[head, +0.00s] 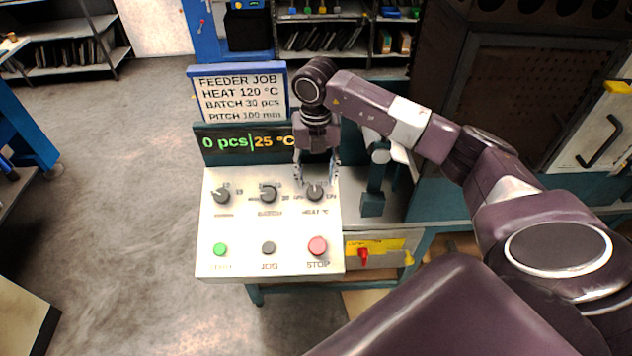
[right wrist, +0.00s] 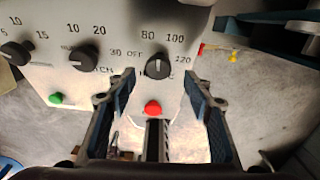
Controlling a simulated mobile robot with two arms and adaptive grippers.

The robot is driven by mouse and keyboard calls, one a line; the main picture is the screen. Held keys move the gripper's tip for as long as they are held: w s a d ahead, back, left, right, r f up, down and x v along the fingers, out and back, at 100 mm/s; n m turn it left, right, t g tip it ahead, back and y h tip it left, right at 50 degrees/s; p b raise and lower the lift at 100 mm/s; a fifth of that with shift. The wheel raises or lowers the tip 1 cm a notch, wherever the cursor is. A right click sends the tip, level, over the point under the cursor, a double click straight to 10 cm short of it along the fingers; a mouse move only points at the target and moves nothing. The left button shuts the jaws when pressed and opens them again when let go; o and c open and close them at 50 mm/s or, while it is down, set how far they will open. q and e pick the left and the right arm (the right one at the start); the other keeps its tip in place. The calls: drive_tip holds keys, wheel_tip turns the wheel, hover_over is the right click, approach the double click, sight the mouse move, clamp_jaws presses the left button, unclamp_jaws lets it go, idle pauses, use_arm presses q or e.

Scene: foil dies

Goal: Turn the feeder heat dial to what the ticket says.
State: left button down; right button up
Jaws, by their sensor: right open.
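The ticket (head: 241,95) reads FEEDER JOB, HEAT 120 °C, BATCH 30 pcs, PITCH 100 mm. The heat dial (head: 315,193) is the black knob at the right of the panel's dial row. In the right wrist view the heat dial (right wrist: 157,66) has marks OFF, 80, 100 and 120 around it; I cannot tell its pointer's setting for sure. My right gripper (head: 316,178) is open above the heat dial, one finger to each side. In the right wrist view its fingertips (right wrist: 158,88) flank the dial, without clear contact. My left gripper is not in view.
The display (head: 246,142) reads 0 pcs and 25 °C. The batch dial (head: 268,194) and another dial (head: 222,195) sit left of the heat dial. Green (head: 220,249), grey (head: 268,248) and red STOP (head: 317,245) buttons line the front. A dark teal post (head: 373,185) stands close right.

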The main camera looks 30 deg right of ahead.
sight(315, 190)
wheel_tip(315, 190, down, 3)
drive_tip(key=shift+a+f+p, duration=0.15)
drive_tip(key=shift+f+p, duration=0.05)
drive_tip(key=shift+p, duration=0.25)
drive_tip(key=shift+f, duration=0.45)
drive_tip(key=shift+w, duration=0.1)
drive_tip(key=c, duration=1.1)
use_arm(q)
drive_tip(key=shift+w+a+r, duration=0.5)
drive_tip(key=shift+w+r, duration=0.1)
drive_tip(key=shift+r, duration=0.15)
use_arm(e)
drive_tip(key=shift+c, duration=0.2)
